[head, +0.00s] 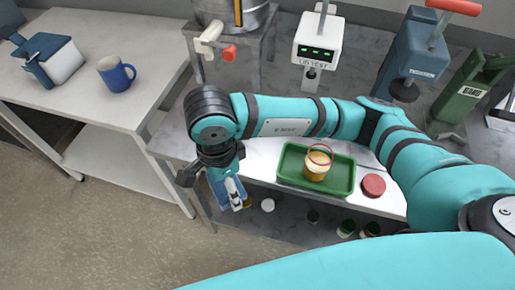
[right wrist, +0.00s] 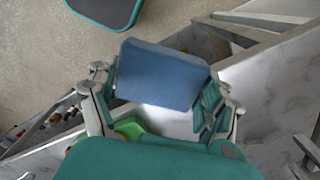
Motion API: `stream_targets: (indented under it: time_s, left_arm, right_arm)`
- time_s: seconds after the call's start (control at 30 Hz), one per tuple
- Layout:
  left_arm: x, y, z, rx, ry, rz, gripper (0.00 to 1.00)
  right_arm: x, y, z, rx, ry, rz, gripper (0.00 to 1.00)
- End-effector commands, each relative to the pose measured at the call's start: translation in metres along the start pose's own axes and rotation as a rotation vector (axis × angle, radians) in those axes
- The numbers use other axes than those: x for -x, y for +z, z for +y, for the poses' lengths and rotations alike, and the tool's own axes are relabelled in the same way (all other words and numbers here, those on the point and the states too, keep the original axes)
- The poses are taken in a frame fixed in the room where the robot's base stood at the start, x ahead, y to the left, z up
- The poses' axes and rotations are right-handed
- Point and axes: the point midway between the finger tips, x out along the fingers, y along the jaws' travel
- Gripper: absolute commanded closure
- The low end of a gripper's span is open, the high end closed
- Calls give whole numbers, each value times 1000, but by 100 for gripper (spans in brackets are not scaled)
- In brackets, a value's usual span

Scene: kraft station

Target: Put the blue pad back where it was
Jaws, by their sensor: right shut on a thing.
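The blue pad (right wrist: 160,75) is a flat, rounded-corner block held between the fingers of my right gripper (right wrist: 160,92) in the right wrist view. In the head view the right gripper (head: 212,178) hangs in front of the left end of the marble counter, with part of the blue pad (head: 219,190) showing below it. The pad is partly hidden there by the gripper. My left gripper is not in view.
Testing machines, including a white one (head: 318,38), stand behind. A side table (head: 150,72) at left carries a blue mug (head: 116,74) and a box (head: 55,58). Several small items are on the lower shelf.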

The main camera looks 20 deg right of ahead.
Motion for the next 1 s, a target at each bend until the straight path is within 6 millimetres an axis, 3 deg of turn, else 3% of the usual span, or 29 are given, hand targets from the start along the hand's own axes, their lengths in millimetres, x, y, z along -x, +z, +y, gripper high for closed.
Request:
stream_targets:
  time_s: [0.13,0.5,0.77,1.0]
  left_arm:
    - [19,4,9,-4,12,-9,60]
    - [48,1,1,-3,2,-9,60]
    - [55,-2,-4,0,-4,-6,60]
    - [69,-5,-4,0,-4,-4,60]
  right_arm:
    - [1,-36,-21,-10,3,6,43]
    - [-8,-109,-69,-2,1,3,43]
    - [-17,-120,-76,2,3,1,43]
    - [-46,-119,-76,3,1,0,43]
